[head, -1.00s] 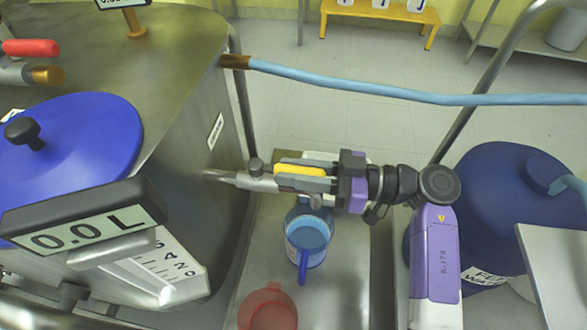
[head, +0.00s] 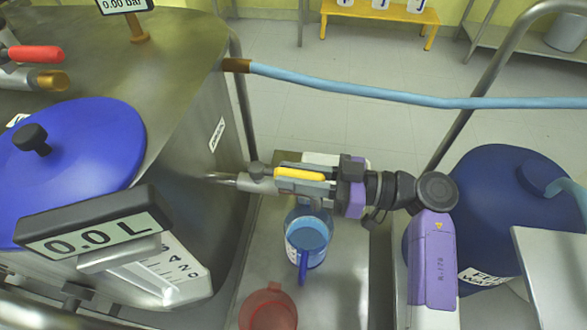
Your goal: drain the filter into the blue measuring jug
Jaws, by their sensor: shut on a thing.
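The filter (head: 205,165) is a large steel vessel at the left. A drain pipe with a valve (head: 255,181) sticks out of its side to the right. My gripper (head: 300,178) is shut on the valve's yellow handle (head: 300,174), which lies along the pipe. The blue measuring jug (head: 308,255) stands upright on the steel shelf below my gripper, its handle toward the viewer. My gripper hides part of the jug's far side and the valve's outlet. I cannot tell whether liquid is running.
A red jug (head: 268,310) stands nearer on the steel shelf (head: 345,285). A display (head: 95,232) reads 0.0 L. A blue lid (head: 75,150) covers an opening on the left. A blue drum (head: 490,200) stands at the right. A light blue hose (head: 400,97) crosses behind my arm.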

